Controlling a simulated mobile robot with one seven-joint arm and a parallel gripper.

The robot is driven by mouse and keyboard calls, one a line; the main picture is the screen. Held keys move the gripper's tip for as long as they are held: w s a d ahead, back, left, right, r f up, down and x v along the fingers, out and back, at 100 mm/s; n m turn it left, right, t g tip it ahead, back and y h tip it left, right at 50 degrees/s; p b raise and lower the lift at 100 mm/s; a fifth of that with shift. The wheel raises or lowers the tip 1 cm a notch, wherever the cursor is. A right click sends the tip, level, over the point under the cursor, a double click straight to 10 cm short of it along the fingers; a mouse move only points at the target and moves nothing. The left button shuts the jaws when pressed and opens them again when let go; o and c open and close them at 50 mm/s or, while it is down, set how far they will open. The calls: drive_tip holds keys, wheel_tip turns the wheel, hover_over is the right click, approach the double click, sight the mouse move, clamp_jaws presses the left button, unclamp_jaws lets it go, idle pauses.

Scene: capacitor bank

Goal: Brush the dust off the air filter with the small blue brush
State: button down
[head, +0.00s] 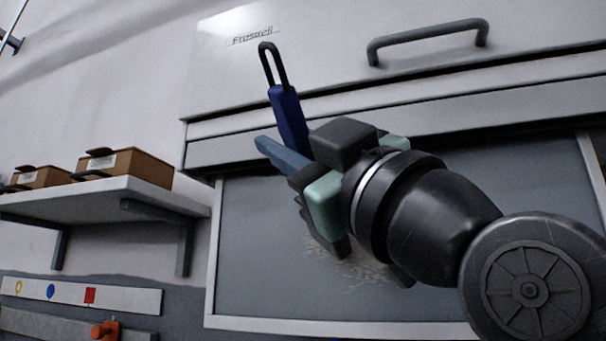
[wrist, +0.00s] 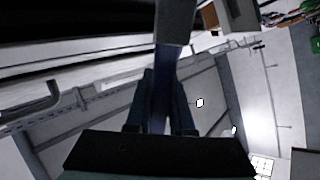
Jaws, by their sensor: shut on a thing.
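The small blue brush (head: 289,118) is in my gripper (head: 287,148), its dark blue handle and black loop pointing up in the head view. The wrist view shows the blue handle (wrist: 163,95) between the two fingers of my gripper (wrist: 162,82). I cannot make out the bristles; my gripper covers the brush's lower part in the head view. The air filter (head: 255,245) looks like the grey-blue panel in a pale frame, behind and below my gripper. A patch of tan dust (head: 352,270) lies on it, partly hidden by my gripper. I cannot tell whether the brush touches the panel.
A pale cabinet front with a dark handle (head: 428,40) is above the panel. At left, a wall shelf (head: 100,200) bears cardboard boxes (head: 125,166). Below it are a strip with coloured marks (head: 80,295) and an orange item (head: 105,330). The panel's left part is clear.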

drive_tip(key=shift+w+a, duration=0.15)
drive_tip(key=shift+a, duration=0.4)
drive_tip(key=shift+w+a, duration=0.15)
drive_tip(key=shift+a, duration=0.35)
drive_tip(key=shift+w+f+b, duration=0.1)
drive_tip(key=shift+f+b, duration=0.4)
drive_tip(key=shift+f, duration=0.2)
drive_tip(key=shift+d, duration=0.15)
drive_tip(key=shift+s+d, duration=0.25)
drive_tip(key=shift+d, duration=0.45)
drive_tip(key=shift+s+d, duration=0.25)
drive_tip(key=shift+d, duration=0.45)
drive_tip(key=shift+d, duration=0.15)
drive_tip(key=shift+s+d, duration=0.15)
drive_tip(key=shift+d, duration=0.5)
drive_tip(key=shift+s+d, duration=0.15)
drive_tip(key=shift+d, duration=0.5)
